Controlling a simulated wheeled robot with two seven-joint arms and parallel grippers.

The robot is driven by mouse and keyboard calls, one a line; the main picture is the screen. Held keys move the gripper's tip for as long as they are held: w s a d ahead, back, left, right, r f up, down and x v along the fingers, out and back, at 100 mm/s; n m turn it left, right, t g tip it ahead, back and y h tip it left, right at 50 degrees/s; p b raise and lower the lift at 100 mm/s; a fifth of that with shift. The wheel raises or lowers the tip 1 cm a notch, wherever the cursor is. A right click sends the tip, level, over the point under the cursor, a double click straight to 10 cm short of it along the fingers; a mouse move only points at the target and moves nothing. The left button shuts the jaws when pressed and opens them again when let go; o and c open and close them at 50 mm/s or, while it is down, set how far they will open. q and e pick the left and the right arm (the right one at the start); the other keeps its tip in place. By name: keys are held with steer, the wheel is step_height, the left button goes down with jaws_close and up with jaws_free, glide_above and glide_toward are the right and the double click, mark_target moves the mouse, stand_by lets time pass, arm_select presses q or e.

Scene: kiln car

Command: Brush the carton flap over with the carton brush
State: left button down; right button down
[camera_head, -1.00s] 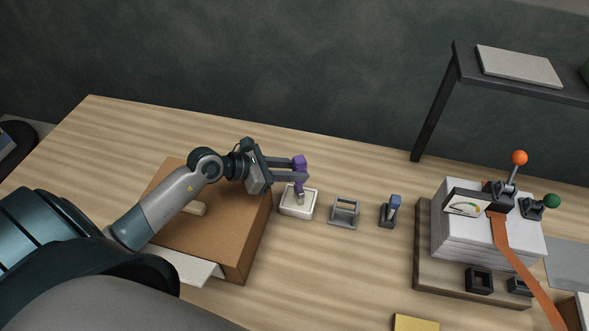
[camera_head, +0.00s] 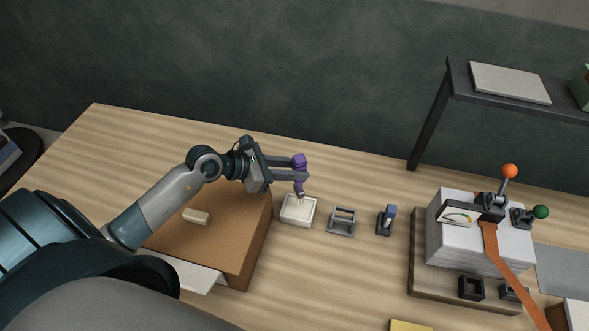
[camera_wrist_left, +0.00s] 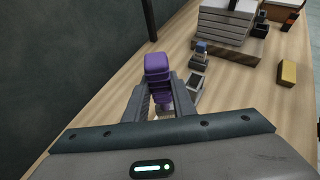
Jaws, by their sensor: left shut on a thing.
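The brush (camera_head: 300,163) has a purple handle and is upright in my left gripper (camera_head: 302,175), which is shut on it. In the left wrist view the purple handle (camera_wrist_left: 158,70) stands between the fingers. The brush's lower end is just above or at a small white dish (camera_head: 287,221); I cannot tell if they touch. The brown carton (camera_head: 250,237) lies left of the dish, partly behind my left arm. A pale flap (camera_head: 188,276) sticks out at its front left. My right gripper is not in view.
A pale block (camera_head: 196,217) lies on the carton. Right of the dish are a grey open stand (camera_head: 341,221) and a blue-topped holder (camera_head: 387,219). Farther right is a paper stack (camera_head: 453,250) with a gauge, levers and an orange strap. A dark shelf (camera_head: 432,122) stands behind.

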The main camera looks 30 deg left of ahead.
arm_select(q)
steer(key=shift+r+p, duration=0.45)
steer(key=shift+r, duration=0.45)
steer(key=shift+s+f, duration=0.1)
